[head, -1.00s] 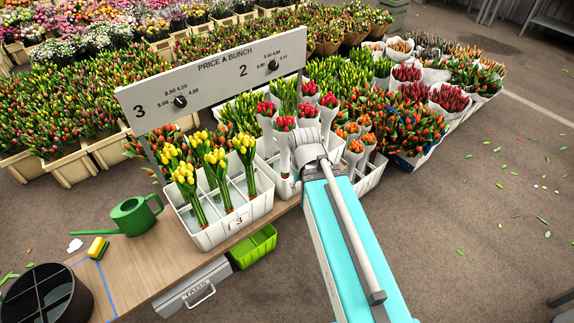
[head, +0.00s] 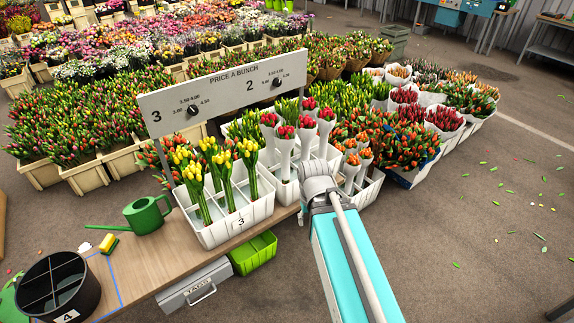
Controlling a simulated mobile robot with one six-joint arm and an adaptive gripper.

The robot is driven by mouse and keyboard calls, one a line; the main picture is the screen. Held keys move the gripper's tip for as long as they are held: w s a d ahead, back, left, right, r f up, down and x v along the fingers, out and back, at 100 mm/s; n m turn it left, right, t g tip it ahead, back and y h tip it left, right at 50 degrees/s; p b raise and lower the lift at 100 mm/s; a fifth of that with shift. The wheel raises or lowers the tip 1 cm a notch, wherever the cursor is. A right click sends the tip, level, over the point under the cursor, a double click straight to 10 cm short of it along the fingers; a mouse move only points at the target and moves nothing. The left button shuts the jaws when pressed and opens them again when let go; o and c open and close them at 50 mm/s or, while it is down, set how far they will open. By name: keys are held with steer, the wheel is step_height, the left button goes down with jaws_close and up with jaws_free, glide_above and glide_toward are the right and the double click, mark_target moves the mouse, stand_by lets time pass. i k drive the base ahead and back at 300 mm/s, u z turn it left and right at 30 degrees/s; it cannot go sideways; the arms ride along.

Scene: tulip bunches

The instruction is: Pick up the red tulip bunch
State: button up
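Several red tulip bunches in white paper sleeves stand upright in a white divided crate in the middle of the head view. The nearest red bunch (head: 286,132) shows its red heads and white sleeve; others stand behind and beside it, one red bunch (head: 326,114) to the right. My arm reaches up from the bottom of the picture, and its rounded grey end covers part of the crate just right of the nearest red bunch. My gripper does not show; the arm hides whatever is beyond it.
Yellow tulips (head: 221,159) stand in a white crate (head: 240,228) to the left. Orange bunches (head: 353,160) are right of the arm. A price board (head: 225,90) stands behind the crates. A green watering can (head: 146,214) and black round container (head: 60,290) are on the wooden bench (head: 140,262).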

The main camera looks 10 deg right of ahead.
mark_target(285, 135)
steer(key=z, duration=1.7)
steer(key=i, duration=2.6)
